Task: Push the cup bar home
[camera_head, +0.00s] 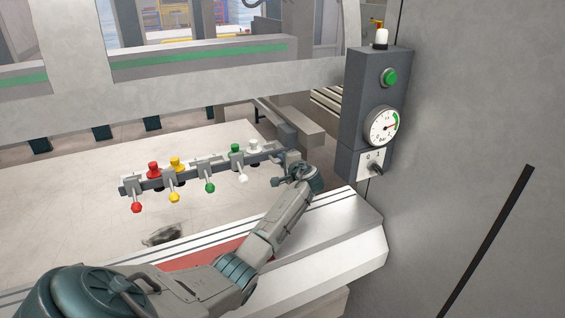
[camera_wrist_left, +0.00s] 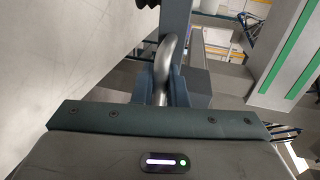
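The cup bar (camera_head: 222,170) is a dark bar with red, yellow, green and white knobs and cups along it. It lies slantwise over the pale sheet, its right end near the machine's side. My left gripper (camera_head: 284,178) is at the bar's right end. In the left wrist view, a curved metal handle (camera_wrist_left: 164,62) runs between my left fingers (camera_wrist_left: 164,92), which lie close against it on both sides. The gripper looks shut on this handle. The handle's lower part is hidden by the gripper body. My right gripper is not in view.
A grey control box (camera_head: 366,110) with a green button (camera_head: 390,77), a pressure gauge (camera_head: 384,126) and a 0/1 switch (camera_head: 376,168) stands right of the gripper. A grey machine beam (camera_head: 190,92) spans the back. The pale sheet (camera_head: 60,205) is mostly clear; a dark patch (camera_head: 162,235) lies on it.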

